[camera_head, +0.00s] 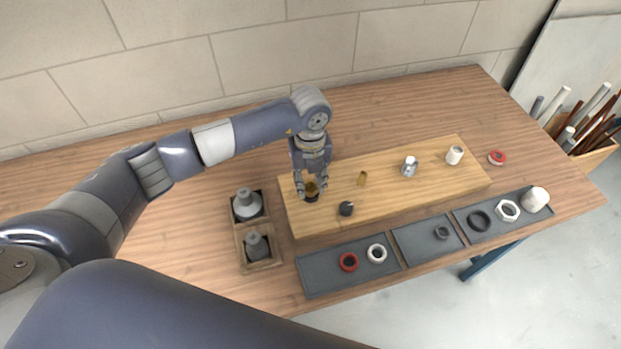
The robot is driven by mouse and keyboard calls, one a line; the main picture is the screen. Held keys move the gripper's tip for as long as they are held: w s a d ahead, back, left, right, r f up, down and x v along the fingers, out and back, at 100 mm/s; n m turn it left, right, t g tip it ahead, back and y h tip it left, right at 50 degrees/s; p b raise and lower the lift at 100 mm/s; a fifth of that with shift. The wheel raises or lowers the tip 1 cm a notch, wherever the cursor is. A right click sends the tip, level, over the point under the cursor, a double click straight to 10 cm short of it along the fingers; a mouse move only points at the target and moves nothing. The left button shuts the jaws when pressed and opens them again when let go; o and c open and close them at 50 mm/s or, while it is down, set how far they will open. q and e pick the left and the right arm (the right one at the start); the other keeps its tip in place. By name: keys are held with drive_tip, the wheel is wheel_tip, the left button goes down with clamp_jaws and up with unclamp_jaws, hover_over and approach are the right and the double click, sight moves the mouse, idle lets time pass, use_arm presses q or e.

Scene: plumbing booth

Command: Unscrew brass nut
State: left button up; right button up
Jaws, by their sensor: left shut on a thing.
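The brass nut (312,188) is at the left end of the light wooden board (400,208), on a dark fitting (312,197). My left gripper (311,190) comes down from above, and its fingers are shut on the brass nut. The fingers partly hide the nut, so I cannot tell how far it sits on the fitting. My right gripper is not in view.
On the board are a small brass piece (362,178), a black knob (346,208), a chrome fitting (410,166) and a white fitting (454,155). Grey trays (330,276) with rings lie in front. A wooden box (262,262) with grey parts is at left.

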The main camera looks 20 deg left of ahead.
use_arm(q)
drive_tip(key=o, duration=1.9)
drive_tip(key=shift+o, duration=0.2)
drive_tip(key=shift+r+p, duration=1.65)
drive_tip(key=shift+r, duration=0.9)
